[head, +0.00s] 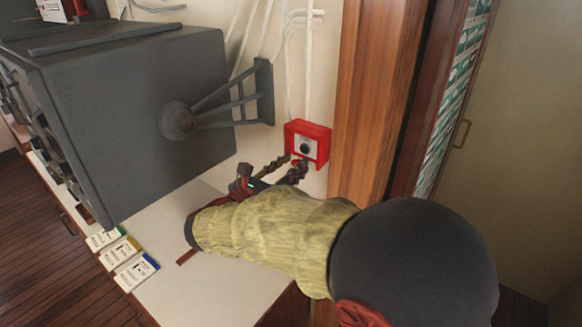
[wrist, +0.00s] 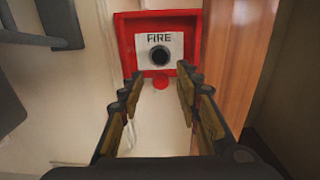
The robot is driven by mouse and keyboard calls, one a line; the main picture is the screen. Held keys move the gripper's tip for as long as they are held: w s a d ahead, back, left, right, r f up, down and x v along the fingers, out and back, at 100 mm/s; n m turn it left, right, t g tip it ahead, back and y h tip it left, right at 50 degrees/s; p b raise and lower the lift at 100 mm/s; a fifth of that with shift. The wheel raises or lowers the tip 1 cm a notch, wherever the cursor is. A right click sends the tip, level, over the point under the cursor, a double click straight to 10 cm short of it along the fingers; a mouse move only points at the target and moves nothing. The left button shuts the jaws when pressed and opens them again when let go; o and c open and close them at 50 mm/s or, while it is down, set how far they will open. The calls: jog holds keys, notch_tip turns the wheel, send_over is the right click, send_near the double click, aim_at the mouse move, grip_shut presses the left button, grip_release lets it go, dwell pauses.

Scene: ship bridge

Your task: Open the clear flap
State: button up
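A red fire call box (head: 307,130) is fixed to the pale wall beside the wooden post. In the wrist view the red box (wrist: 126,45) shows a white plate marked FIRE with a black round button (wrist: 160,56). A small red rounded tab (wrist: 160,83) sits at its lower edge. I cannot make out the clear flap itself against the plate. In the head view my gripper (head: 295,163) is at the box's lower edge; contact cannot be told.
A large grey cabinet (head: 130,110) with a wall bracket (head: 240,98) stands left of the box. The wooden post (head: 375,80) is close on the right. White cables run above. A pale counter (head: 215,295) lies below, with several small labelled boxes (head: 130,271).

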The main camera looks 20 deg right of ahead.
jog(key=c, duration=0.4)
grip_shut()
dwell(0.5)
